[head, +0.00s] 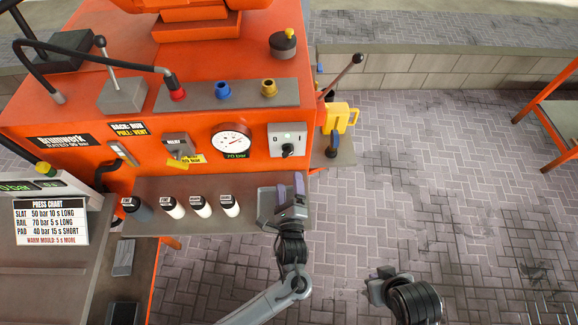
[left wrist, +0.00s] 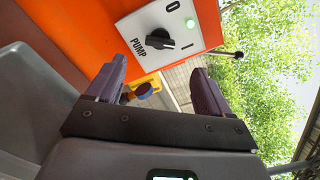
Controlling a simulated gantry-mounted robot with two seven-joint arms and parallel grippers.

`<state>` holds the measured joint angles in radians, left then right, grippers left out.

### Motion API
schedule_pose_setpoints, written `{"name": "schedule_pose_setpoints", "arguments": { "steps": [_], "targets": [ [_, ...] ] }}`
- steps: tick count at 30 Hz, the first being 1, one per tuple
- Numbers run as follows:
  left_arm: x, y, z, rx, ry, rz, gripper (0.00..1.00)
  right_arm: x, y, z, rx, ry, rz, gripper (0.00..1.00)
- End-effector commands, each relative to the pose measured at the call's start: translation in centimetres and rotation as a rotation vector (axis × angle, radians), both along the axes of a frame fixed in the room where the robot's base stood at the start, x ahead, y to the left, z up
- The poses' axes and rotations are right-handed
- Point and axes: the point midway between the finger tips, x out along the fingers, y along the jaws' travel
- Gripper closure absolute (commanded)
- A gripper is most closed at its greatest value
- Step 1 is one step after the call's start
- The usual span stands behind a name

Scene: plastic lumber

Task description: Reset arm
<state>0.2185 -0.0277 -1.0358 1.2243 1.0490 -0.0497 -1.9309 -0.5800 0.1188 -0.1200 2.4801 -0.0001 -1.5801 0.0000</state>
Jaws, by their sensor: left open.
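My left gripper (head: 290,188) is over the right end of the grey shelf (head: 262,190) at the front of the orange press, below the pump switch panel (head: 288,140). In the left wrist view its two purple fingers (left wrist: 157,85) are apart with nothing held between them. The black pump knob (left wrist: 154,43) shows ahead of the fingers, apart from them, beside a lit green lamp (left wrist: 190,23). My right gripper (head: 380,286) hangs over the paved floor at the lower right, away from the press; its fingers are too unclear to judge.
Several small bottles (head: 201,206) stand on the shelf left of my left gripper. A pressure gauge (head: 231,140) is on the front. The paved floor (head: 430,190) to the right is clear.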

Motion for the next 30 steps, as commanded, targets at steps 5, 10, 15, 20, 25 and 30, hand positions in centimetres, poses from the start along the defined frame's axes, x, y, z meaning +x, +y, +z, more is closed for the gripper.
{"name": "schedule_pose_setpoints", "arguments": {
  "steps": [5,10,15,20,25,30],
  "targets": [
    [-0.4,0.0,-0.5,0.0,0.01,0.0,0.19,0.0,0.1,0.0,0.004,0.001,-0.002,1.0],
    [-3.1,0.6,-3.9,0.005,0.077,0.006,0.19,0.0,0.1,0.0,0.004,0.0,-0.003,1.0],
    [-7.9,4.9,-8.8,-0.05,0.202,0.094,0.19,0.0,0.1,0.0,0.003,0.0,-0.002,1.0],
    [-12.3,10.5,-11.4,-0.311,0.406,0.194,0.19,0.0,0.0,0.0,0.0,0.0,0.0,1.0],
    [-16.0,16.2,-10.2,-0.787,0.604,0.333,0.19,0.0,-0.1,0.0,-0.005,0.0,0.004,1.0],
    [-19.3,20.6,-4.9,-1.205,0.736,0.525,0.19,0.0,-0.2,0.0,-0.007,0.0,0.004,1.0]
  ]
}}
